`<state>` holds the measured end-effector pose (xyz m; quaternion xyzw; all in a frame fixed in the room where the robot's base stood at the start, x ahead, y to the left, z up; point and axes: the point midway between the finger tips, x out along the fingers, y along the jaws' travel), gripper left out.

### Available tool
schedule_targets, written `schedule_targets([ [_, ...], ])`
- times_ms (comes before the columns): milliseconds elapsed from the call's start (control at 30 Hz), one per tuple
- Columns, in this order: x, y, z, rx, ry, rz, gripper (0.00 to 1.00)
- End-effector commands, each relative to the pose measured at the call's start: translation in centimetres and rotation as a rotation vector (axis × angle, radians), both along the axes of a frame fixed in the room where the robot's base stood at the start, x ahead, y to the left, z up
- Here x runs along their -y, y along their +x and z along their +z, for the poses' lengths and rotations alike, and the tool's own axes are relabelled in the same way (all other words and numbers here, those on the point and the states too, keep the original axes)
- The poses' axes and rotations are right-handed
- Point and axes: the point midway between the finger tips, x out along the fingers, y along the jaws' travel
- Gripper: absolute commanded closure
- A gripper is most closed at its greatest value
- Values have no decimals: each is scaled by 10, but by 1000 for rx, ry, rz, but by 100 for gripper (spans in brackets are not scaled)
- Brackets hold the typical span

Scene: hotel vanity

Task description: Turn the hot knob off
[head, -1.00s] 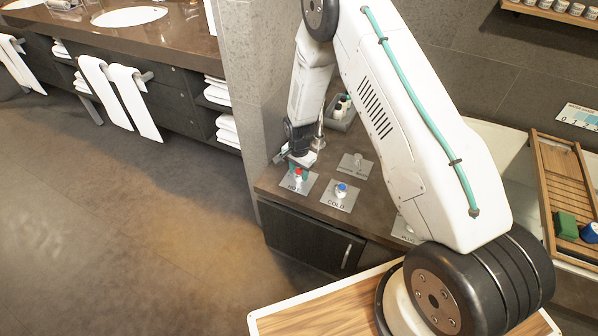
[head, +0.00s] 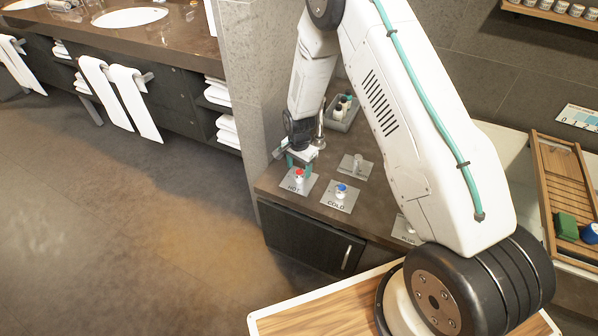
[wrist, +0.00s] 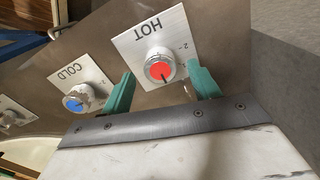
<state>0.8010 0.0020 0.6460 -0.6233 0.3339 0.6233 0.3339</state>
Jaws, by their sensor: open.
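The hot knob (head: 299,173) is a white knob with a red cap on a square plate marked HOT (head: 297,186), at the left of the vanity counter. In the wrist view the hot knob (wrist: 160,69) shows a dark pointer line on its red cap. My gripper (head: 299,163) is just above and behind the knob, its teal fingers pointing down. In the wrist view my gripper (wrist: 163,84) is open, with one finger on each side of the knob and a visible gap on both sides. I cannot tell whether the fingertips reach knob depth.
The cold knob (head: 341,188) with a blue cap stands on its own plate to the right. Another plate with a small lever (head: 357,165) lies behind it. A grey tray of bottles (head: 343,112) stands at the back. A wall edge (head: 246,100) rises close on the left.

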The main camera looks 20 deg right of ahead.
Motion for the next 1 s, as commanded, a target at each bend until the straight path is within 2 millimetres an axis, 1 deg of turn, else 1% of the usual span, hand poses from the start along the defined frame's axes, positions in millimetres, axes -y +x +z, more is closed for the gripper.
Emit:
schedule_targets([
  [33, 0, 1, 11, 4, 0, 0, 39],
  [100, 0, 0, 23, 2, 0, 0, 39],
  [200, 0, 1, 36, 2, 0, 0, 39],
  [300, 0, 0, 45, 1, 0, 0, 39],
  [433, 0, 0, 48, 0, 0, 0, 39],
  [867, 0, 0, 48, 0, 0, 3, 39],
  [967, 0, -2, 48, -12, -1, 42, 39],
  [1000, 0, -6, 48, -30, -1, 74, 39],
])
